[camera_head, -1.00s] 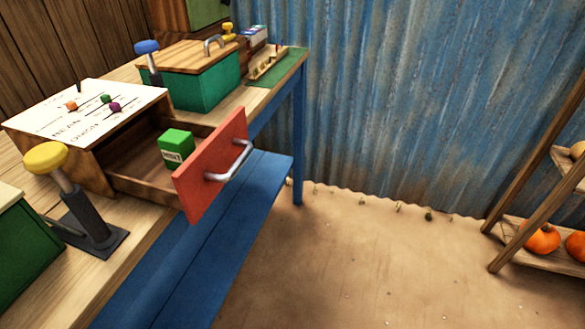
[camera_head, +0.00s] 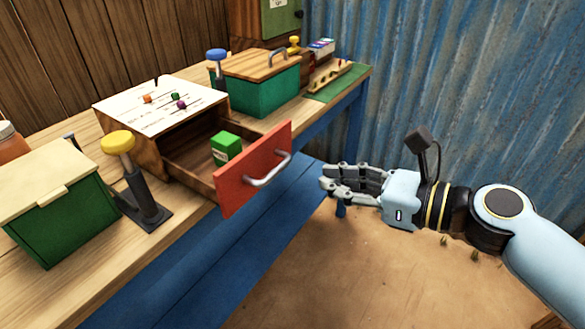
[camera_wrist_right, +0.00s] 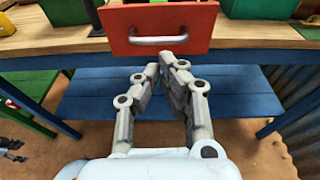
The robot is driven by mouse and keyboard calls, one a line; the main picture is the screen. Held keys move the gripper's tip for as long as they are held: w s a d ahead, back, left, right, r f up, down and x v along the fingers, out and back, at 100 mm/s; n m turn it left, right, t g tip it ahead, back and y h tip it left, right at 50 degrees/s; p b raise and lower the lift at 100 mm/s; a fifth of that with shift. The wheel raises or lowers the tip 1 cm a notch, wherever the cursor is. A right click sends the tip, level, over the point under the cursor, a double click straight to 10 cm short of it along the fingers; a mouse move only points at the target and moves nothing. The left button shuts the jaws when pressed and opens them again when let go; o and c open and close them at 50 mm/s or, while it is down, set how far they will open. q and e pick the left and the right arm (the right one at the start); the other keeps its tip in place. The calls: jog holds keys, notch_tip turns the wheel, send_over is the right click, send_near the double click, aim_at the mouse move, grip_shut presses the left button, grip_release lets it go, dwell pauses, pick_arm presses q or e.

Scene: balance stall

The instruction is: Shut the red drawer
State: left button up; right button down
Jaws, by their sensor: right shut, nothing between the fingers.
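The red drawer (camera_head: 252,172) stands pulled out of its wooden cabinet (camera_head: 150,140), with its silver bar handle (camera_head: 268,170) facing me. A green box (camera_head: 226,148) sits inside the drawer. My right gripper (camera_head: 325,183) is shut and empty, to the right of the drawer front and apart from it. In the right wrist view the closed fingertips (camera_wrist_right: 168,62) point toward the red drawer front (camera_wrist_right: 196,20), just below its handle (camera_wrist_right: 158,39).
A yellow-knobbed lever (camera_head: 118,143) and a green box with a pale lid (camera_head: 60,235) stand left of the cabinet. A green chest with a wooden lid (camera_head: 262,92) stands behind it. A blue shelf (camera_head: 190,270) runs below the worktop. Open sandy floor lies to the right.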

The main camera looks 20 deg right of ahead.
aim_at(280, 170)
jog(key=x, duration=0.6)
jog(key=shift+w+a, duration=0.2)
jog(key=shift+w+a+f, duration=0.25)
jog(key=shift+w+a, duration=0.1)
jog(key=shift+w, duration=0.15)
pick_arm(q)
jog(key=shift+s+d, duration=0.35)
jog(key=shift+s, duration=0.5)
pick_arm(e)
jog(key=shift+w+a, duration=0.1)
pick_arm(q)
jog(key=shift+w, duration=0.15)
